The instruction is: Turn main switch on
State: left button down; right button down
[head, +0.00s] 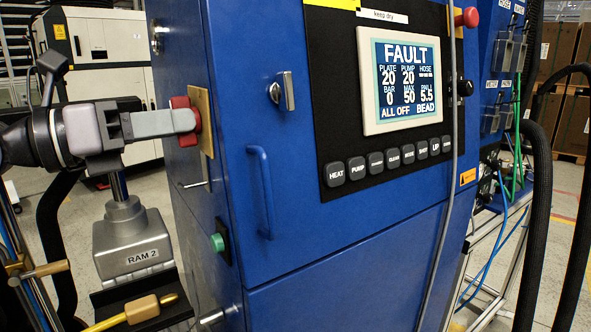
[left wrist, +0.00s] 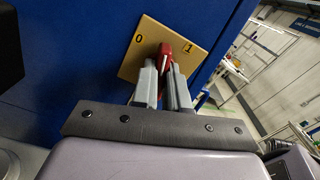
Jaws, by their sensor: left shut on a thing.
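The main switch is a red rotary handle (head: 184,115) on a yellowish plate (head: 203,122) on the left side of the blue cabinet. In the left wrist view, the plate (left wrist: 150,50) is marked 0 and 1, and the red handle (left wrist: 165,58) has a white mark. The handle seems to lie between the two marks; its exact position is hard to tell. My left gripper (left wrist: 164,75) is shut on the red handle, with one grey finger on each side. It also shows in the head view (head: 190,120). My right gripper is not in view.
The blue cabinet (head: 350,270) carries a display (head: 408,80) reading FAULT and ALL OFF, and a red button (head: 467,17). A green button (head: 217,242) sits below the switch. A grey RAM 2 unit (head: 132,245) stands below my left arm. Dark hoses (head: 540,220) hang at the right.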

pick_arm(q)
jog(key=shift+m, duration=0.9)
jog(key=shift+f+b, duration=0.1)
jog(key=shift+b, duration=0.25)
jog(key=shift+m, duration=0.4)
jog(key=shift+m+b, duration=0.35)
jog(key=shift+m, duration=0.25)
jog(key=c, duration=1)
grip_release()
jog(key=shift+a, duration=0.1)
